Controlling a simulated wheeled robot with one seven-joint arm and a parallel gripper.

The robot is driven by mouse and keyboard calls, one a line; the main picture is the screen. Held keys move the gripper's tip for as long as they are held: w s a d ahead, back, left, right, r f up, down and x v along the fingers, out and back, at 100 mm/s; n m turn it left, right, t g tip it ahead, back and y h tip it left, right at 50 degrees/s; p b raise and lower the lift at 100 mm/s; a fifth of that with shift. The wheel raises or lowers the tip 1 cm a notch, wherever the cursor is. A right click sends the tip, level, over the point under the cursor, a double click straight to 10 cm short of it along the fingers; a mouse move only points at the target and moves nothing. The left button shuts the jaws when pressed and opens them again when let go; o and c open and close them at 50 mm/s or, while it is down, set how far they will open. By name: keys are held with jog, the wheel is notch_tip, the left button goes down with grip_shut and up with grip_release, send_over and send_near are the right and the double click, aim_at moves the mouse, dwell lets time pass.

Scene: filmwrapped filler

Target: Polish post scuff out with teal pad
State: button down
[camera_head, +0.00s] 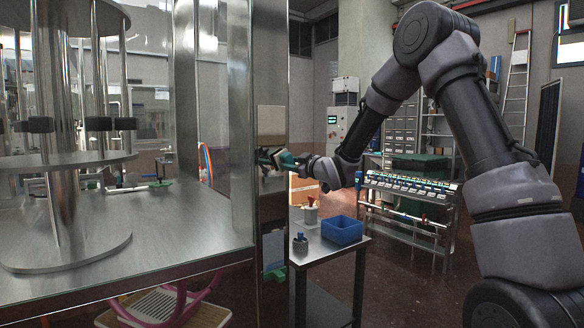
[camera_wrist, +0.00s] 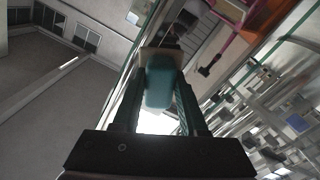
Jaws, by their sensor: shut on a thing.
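The metal post (camera_head: 243,130) rises from the corner of the steel machine table, left of my arm. My gripper (camera_head: 272,158) is at the post's right-hand face. In the wrist view my gripper (camera_wrist: 160,98) is shut on the teal pad (camera_wrist: 157,88), which sits between the two fingers. A beige block or patch (camera_wrist: 160,59) lies just beyond the pad; I cannot tell which. In the head view a pale beige patch (camera_head: 271,119) shows on the post above my gripper. I cannot tell whether it is the scuff, or whether the pad touches the post.
The steel machine table (camera_head: 175,235) fills the left. A rack of parts (camera_head: 408,184) stands behind; open floor lies between.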

jog(key=shift+s+a, duration=0.65)
jog(key=shift+a, duration=0.45)
jog(key=shift+s+a, duration=0.65)
jog(key=shift+a, duration=0.45)
jog(key=shift+s+a, duration=0.65)
jog(key=shift+a, duration=0.45)
jog(key=shift+w+a+r, duration=0.1)
jog(key=shift+a+r, duration=0.1)
jog(key=shift+r, duration=0.95)
jog(key=shift+w+d, duration=1.05)
jog(key=shift+d, duration=0.3)
jog(key=shift+w+d, duration=0.45)
jog(key=shift+d, duration=0.25)
jog(key=shift+w+d, duration=0.4)
jog(key=shift+d, duration=0.3)
jog(key=shift+w+d, duration=0.45)
jog(key=shift+d, duration=0.25)
jog(key=v, duration=0.6)
jog(key=shift+v, duration=1.5)
